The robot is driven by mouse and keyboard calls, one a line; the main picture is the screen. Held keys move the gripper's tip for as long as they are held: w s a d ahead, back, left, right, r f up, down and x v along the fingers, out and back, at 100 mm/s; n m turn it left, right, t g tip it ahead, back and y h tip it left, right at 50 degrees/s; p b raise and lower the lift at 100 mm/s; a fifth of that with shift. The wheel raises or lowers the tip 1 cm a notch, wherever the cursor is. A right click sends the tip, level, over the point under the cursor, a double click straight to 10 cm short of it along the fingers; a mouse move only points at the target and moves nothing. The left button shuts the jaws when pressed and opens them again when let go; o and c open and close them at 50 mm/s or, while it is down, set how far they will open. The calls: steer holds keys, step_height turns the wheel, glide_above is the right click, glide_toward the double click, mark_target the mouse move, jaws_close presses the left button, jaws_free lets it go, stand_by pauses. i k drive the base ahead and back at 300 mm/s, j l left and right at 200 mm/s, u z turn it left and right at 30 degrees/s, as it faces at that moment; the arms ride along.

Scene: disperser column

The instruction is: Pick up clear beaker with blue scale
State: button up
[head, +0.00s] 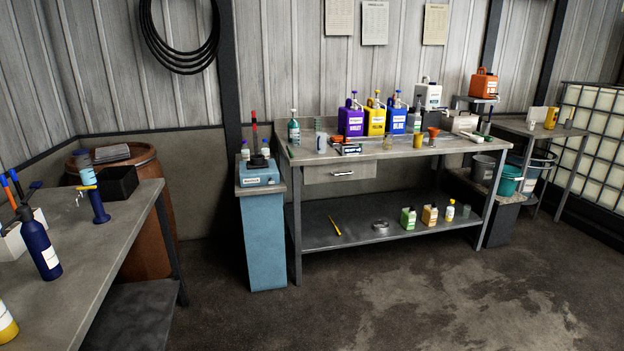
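A small clear, greyish vessel (321,143) stands on the long grey workbench (400,152), near its left end, right of a dark green bottle (294,130). It may be the clear beaker, but it is too small for me to make out a blue scale.
Purple, yellow and blue pump containers (351,120) stand along the bench's back. A blue pedestal (264,235) adjoins its left end. A nearer table (120,240) with bottles fills the left. Open floor (400,300) lies before the bench.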

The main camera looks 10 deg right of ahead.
mark_target(387, 136)
steer(key=i+j+z, duration=0.1)
steer(key=i+z, duration=0.25)
steer(key=i, duration=0.15)
steer(key=i+j+z, duration=0.45)
steer(key=i+j, duration=0.3)
steer(key=i, duration=0.2)
steer(key=i+j+z, duration=0.1)
steer(key=i+j, duration=0.3)
steer(key=i, duration=0.25)
steer(key=i+j+z, duration=0.1)
steer(key=i+j, duration=0.7)
steer(key=i, duration=0.15)
steer(key=i+j, duration=0.25)
steer(key=i, duration=0.25)
steer(key=i+j, duration=0.3)
steer(key=i, duration=0.15)
